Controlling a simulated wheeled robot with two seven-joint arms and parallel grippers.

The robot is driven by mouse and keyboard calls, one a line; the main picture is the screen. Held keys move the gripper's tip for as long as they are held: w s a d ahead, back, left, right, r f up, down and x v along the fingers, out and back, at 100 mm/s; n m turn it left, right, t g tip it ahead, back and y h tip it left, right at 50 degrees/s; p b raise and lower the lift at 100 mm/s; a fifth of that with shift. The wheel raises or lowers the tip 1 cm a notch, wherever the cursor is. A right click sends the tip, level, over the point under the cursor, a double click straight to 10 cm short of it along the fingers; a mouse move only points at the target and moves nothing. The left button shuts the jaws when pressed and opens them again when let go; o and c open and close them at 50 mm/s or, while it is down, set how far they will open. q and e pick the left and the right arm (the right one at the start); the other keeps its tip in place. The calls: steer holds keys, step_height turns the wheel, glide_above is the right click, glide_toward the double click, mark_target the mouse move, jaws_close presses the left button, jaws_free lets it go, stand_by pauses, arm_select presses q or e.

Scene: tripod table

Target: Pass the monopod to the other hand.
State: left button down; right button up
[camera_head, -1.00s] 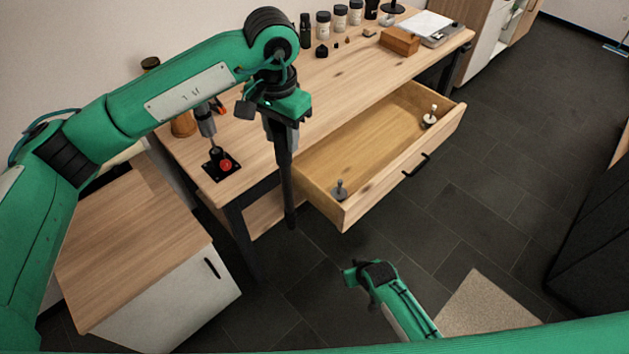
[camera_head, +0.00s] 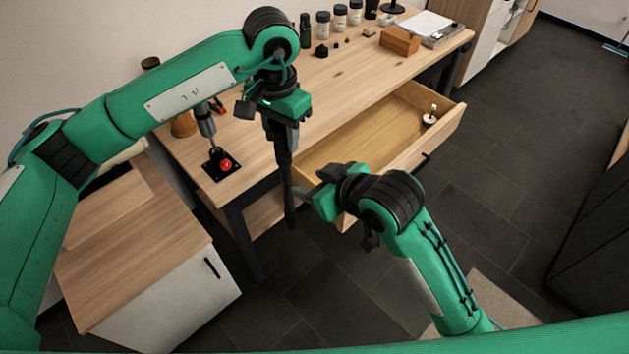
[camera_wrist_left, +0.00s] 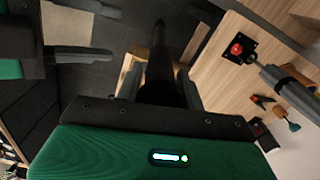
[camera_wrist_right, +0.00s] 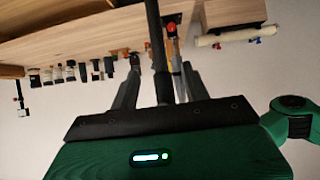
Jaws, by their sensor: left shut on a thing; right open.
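The monopod (camera_head: 286,175) is a long dark pole hanging nearly upright in front of the wooden table. My left gripper (camera_head: 281,130) is shut on its upper part. In the left wrist view the monopod (camera_wrist_left: 160,68) runs away between the fingers. My right gripper (camera_head: 304,190) is open beside the pole's lower part, below the left gripper. In the right wrist view the monopod (camera_wrist_right: 155,40) shows between the open fingers; I cannot tell whether they touch it. My right gripper also shows at the left of the left wrist view (camera_wrist_left: 90,52).
The table's drawer (camera_head: 400,140) stands open behind my right gripper, with a small white-topped part (camera_head: 430,116) in it. A black base with a red knob (camera_head: 222,166) stands on the table. A wooden-topped cabinet (camera_head: 130,250) is at left. Floor in front is clear.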

mark_target(286, 177)
steer(key=x, duration=1.1)
steer(key=shift+w+a+r, duration=0.1)
steer(key=shift+w+a, duration=0.1)
steer(key=shift+a, duration=0.15)
jaws_close()
arm_select(q)
steer(key=c, duration=0.8)
jaws_free()
